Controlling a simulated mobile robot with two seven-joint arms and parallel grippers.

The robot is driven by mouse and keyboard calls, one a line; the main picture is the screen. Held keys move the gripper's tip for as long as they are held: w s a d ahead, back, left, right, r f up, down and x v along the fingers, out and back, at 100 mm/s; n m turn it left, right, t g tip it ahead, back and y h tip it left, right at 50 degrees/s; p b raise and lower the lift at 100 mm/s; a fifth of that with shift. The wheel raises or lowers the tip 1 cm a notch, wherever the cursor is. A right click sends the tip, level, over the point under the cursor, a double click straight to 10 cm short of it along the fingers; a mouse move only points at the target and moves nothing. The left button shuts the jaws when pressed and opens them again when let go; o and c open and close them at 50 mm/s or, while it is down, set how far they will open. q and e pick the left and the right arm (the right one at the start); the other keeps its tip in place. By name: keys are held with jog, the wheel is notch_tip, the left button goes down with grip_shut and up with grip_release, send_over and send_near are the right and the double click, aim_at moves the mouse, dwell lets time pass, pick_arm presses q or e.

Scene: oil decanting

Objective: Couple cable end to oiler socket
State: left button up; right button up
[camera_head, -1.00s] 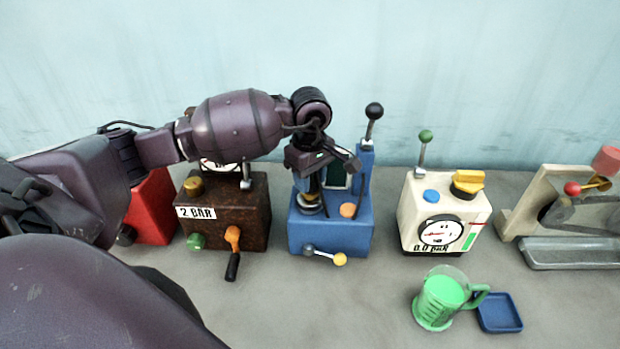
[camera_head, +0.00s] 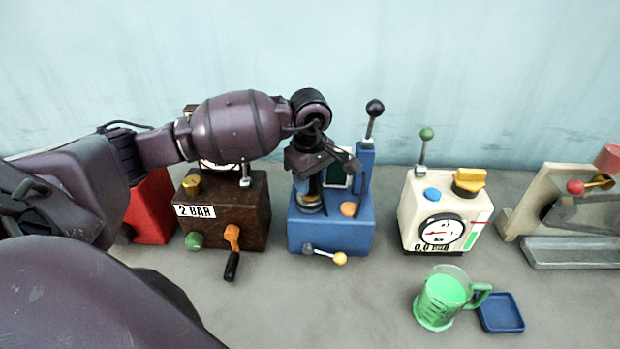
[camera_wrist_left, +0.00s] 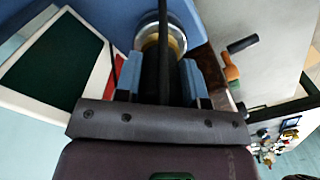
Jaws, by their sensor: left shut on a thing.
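My left gripper (camera_head: 318,172) is over the left part of the blue machine (camera_head: 330,234), pointing down. In the left wrist view its two grey-blue fingers (camera_wrist_left: 162,82) are shut on a thin black rod-like piece, likely the cable end (camera_wrist_left: 164,45). That piece runs over a round metal and brass-coloured socket (camera_wrist_left: 160,32) on the blue machine. The socket's base also shows below the gripper in the head view (camera_head: 309,204). Whether the black piece is seated or only above the socket I cannot tell. My right gripper is out of view.
A brown box marked 2 BAR (camera_head: 222,232) and a red box (camera_head: 153,210) stand left. The blue machine's black-knobbed lever (camera_head: 373,120) rises close by my gripper. Right are a white gauge box (camera_head: 420,213), a green-filled jug (camera_head: 442,297) and a blue tray (camera_head: 500,312).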

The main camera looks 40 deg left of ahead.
pick_arm(q)
jog(key=shift+f, duration=0.1)
jog(key=o, duration=1)
notch_tip(320, 180, up, 11)
jog(key=shift+f+b, duration=0.1)
jog(key=shift+b, duration=0.25)
